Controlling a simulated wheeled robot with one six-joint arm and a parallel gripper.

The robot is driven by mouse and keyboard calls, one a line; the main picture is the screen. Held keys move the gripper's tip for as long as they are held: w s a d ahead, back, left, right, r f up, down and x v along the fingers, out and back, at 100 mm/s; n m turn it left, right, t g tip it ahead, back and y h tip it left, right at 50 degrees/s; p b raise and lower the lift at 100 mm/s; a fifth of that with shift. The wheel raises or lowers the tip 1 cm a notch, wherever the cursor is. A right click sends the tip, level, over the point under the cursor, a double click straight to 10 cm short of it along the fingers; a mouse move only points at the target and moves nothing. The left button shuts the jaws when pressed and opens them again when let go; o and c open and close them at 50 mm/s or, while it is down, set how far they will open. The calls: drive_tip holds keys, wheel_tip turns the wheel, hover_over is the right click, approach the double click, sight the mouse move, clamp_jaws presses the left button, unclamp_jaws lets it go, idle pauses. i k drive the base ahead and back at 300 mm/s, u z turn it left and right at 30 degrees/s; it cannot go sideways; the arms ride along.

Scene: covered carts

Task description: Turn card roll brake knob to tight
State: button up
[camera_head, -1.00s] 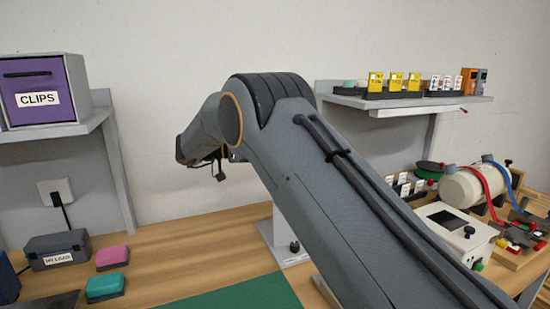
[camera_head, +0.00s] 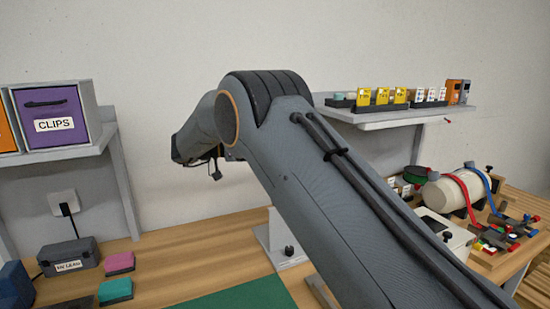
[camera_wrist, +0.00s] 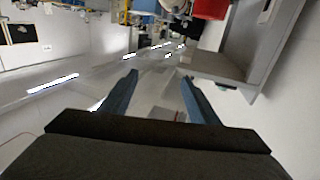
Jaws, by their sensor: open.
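A pale roll (camera_head: 452,196) with a blue strap and a red strap lies on the right part of the bench. It looks like the card roll, but I cannot be sure. A small dark knob (camera_head: 489,169) stands behind it; I cannot tell whether this is the brake knob, or how it is set. My gripper (camera_wrist: 160,78) shows in the wrist view with its two blue fingers apart and nothing between them. It is well away from the roll; in the head view my arm reaches up and left and the fingers are hidden.
A white box with a black knob (camera_head: 446,236) stands in front of the roll, partly behind my arm. A right shelf (camera_head: 400,117) holds yellow and white cards. A purple CLIPS box (camera_head: 54,125) sits on the left shelf. A dark case (camera_head: 70,257) and pink and teal blocks lie below.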

sight(289, 252)
drive_tip(key=k, duration=0.9)
drive_tip(key=u, duration=0.05)
